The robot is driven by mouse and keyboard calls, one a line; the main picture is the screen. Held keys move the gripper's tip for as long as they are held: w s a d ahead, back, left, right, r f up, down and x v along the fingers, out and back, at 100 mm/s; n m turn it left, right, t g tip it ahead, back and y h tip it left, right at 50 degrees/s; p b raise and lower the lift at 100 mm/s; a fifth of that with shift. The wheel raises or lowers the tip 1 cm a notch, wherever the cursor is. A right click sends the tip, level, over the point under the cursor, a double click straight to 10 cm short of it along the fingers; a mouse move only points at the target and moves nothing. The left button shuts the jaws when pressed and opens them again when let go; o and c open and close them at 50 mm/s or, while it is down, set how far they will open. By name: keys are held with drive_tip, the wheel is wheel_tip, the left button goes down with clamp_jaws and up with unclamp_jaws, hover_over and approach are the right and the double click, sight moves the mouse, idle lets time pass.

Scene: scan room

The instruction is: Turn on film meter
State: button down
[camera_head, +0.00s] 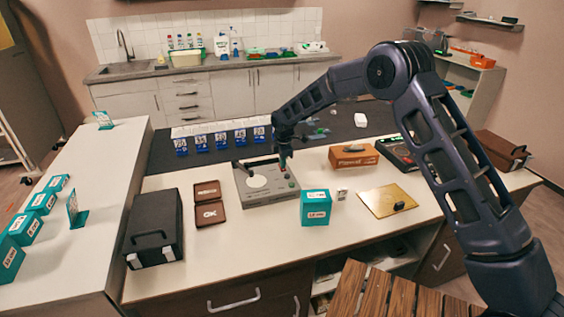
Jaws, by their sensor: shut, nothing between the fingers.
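A flat grey device with a round white plate and a dark arm over it, which looks like the film meter (281,197), sits on the white table near the middle of the view. My arm reaches in from the right and bends down over it. My gripper (284,164) points down at the device's back right part, where small buttons show along its right side. The gripper is shut and empty. From here I cannot tell whether its tips touch the device. The device's power state cannot be made out.
A teal box (315,208) stands just right of the device. An orange-brown box (353,158) and a gold plate (388,201) are to the right. Blue labelled holders (221,140) line the back.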

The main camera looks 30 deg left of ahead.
wheel_tip(320, 180, up, 14)
drive_tip(key=s+d, duration=0.1)
drive_tip(key=shift+s+d, duration=0.2)
idle(0.5)
drive_tip(key=shift+w+a+r+y, duration=0.1)
drive_tip(key=shift+w+a+y, duration=0.2)
drive_tip(key=shift+w+a, duration=0.2)
drive_tip(key=f, duration=0.4)
drive_tip(key=w+a+f, duration=0.1)
drive_tip(key=f, duration=0.9)
drive_tip(key=shift+w+a, duration=0.15)
drive_tip(key=shift+w, duration=0.05)
